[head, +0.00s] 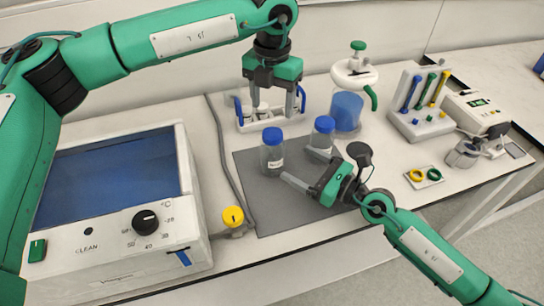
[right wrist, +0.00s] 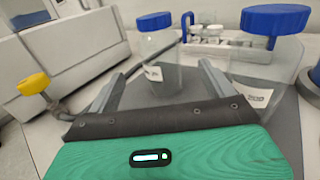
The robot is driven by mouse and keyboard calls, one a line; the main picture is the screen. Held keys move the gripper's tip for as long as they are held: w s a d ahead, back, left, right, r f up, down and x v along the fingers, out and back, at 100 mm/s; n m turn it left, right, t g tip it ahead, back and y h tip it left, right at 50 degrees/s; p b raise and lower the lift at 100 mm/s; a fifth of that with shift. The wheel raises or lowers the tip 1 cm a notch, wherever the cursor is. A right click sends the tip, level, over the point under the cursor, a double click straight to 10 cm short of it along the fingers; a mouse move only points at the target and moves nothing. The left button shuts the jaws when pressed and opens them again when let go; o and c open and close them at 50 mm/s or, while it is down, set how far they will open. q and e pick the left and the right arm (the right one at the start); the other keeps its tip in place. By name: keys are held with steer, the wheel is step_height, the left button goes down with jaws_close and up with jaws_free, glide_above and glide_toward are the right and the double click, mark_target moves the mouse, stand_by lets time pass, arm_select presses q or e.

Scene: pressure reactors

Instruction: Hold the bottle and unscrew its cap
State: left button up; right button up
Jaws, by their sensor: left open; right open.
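Two clear bottles with blue caps stand upright on the grey mat (head: 285,214). The left bottle (head: 272,158) has its cap (head: 272,136) on; the other bottle (head: 321,141) stands behind and to its right. My right gripper (head: 296,165) is open, its fingers pointing at the left bottle from the right. In the right wrist view, the left bottle (right wrist: 155,62) appears framed between the fingers, near their tips; contact is not visible. The other bottle's cap (right wrist: 275,19) is at upper right, outside the fingers. My left gripper (head: 273,98) is open and empty, pointing down above and behind the left bottle.
A vial rack (head: 246,124) with blue handles stands behind the mat, below my left gripper. A large instrument (head: 110,265) and a yellow knob (head: 233,216) are at left. A flask of blue liquid (head: 346,110) and a pen rack (head: 405,125) are at right. The mat's front is clear.

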mark_target(272, 149)
steer(key=x, duration=0.9)
steer(key=shift+w+a, duration=0.2)
steer(key=shift+a, duration=0.05)
